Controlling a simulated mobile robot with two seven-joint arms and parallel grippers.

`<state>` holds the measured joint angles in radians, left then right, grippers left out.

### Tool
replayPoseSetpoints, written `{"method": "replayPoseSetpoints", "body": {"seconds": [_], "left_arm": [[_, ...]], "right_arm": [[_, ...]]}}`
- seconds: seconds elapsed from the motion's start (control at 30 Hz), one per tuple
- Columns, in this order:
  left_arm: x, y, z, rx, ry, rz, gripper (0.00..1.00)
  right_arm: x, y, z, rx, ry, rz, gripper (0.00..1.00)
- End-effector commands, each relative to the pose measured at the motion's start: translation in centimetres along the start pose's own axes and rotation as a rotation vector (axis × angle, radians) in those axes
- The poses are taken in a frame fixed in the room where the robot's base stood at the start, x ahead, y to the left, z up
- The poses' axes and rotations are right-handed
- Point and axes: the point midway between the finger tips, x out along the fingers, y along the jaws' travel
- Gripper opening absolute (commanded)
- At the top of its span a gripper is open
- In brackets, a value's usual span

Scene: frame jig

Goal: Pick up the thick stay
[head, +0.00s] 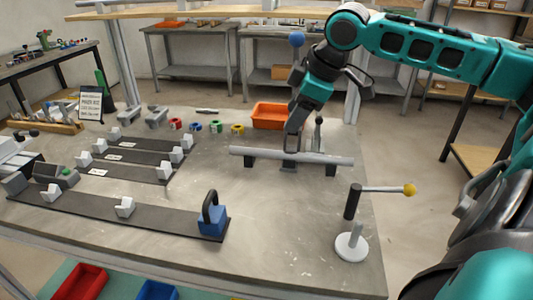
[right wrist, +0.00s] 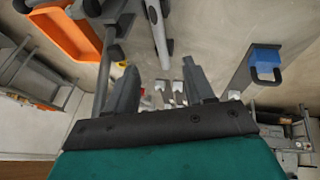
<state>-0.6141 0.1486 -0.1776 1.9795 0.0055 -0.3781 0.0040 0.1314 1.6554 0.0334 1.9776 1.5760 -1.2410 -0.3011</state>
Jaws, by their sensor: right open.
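A long pale grey round bar (head: 315,158), the likely thick stay, lies level across dark supports on the table. Its near end (right wrist: 168,46) shows in the right wrist view, ahead of the fingers. My right gripper (head: 292,140) is open and points down at the bar's middle in the head view. In the right wrist view my right gripper (right wrist: 160,88) has its two dark fingers apart with nothing between them. In the head view the gripper covers part of the bar; I cannot tell whether they touch. My left gripper is not in view.
An orange bin (head: 271,116) and a grey upright clamp (head: 318,133) stand behind the bar. A post with a yellow-tipped arm (head: 352,205) stands front right. A blue block with a black handle (head: 212,222) ends a dark strip. Table between is clear.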

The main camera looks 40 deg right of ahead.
Motion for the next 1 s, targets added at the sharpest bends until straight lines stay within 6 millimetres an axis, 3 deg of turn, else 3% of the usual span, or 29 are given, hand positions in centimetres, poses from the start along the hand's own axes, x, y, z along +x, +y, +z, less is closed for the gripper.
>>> {"method": "replayPoseSetpoints", "body": {"seconds": [0.27, 1.0], "left_arm": [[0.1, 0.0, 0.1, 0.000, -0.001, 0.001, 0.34], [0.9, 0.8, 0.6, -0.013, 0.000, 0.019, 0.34]], "right_arm": [[0.7, 0.0, 0.2, 0.002, -0.005, -0.001, 0.53], [7.4, 0.0, 0.1, 0.001, -0.003, 0.000, 0.53]]}}
